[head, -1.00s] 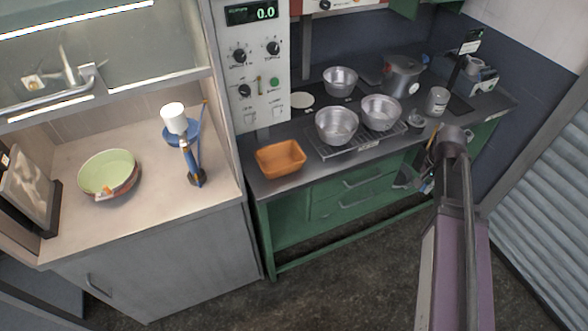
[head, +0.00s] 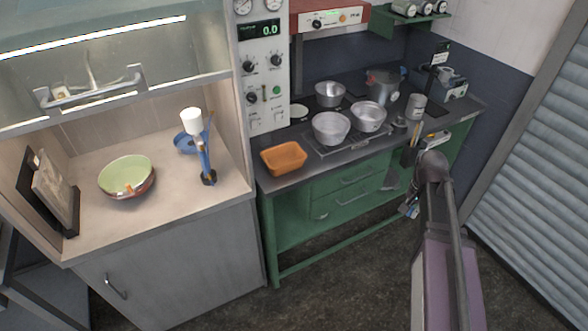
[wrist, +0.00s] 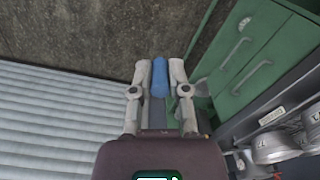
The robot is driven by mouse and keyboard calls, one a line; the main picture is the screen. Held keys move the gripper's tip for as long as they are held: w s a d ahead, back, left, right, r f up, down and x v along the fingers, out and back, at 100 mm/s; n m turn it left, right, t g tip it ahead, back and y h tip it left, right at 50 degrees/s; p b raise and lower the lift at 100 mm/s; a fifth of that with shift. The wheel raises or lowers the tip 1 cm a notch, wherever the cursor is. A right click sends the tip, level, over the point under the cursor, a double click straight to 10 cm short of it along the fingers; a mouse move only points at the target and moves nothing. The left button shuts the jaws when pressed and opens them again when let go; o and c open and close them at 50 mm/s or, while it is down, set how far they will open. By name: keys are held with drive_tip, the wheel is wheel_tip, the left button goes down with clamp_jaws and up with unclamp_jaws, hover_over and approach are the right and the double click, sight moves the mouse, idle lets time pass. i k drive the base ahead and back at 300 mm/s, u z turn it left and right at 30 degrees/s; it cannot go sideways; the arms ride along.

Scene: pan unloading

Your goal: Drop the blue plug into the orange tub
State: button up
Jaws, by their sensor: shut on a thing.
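The blue plug (wrist: 159,77) is between the two fingers of my gripper (wrist: 159,72) in the wrist view. The gripper is shut on it, and dark floor lies behind. In the head view, my gripper (head: 410,208) is small and partly hidden by my arm, in front of the green bench; the plug is hard to make out there. The orange tub (head: 284,158) stands on the left end of the dark bench top, well to the left of my gripper. No objects can be made out inside it.
Several metal pans (head: 331,128) stand on the bench right of the tub. A green bowl (head: 127,176) and a blue stand with a white top (head: 207,160) are on the left counter. Green drawers (wrist: 249,62) are close to the gripper's right in the wrist view.

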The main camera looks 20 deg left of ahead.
sight(292, 167)
drive_tip(key=u, duration=1.2)
drive_tip(key=i, duration=1)
drive_tip(key=z, duration=0.15)
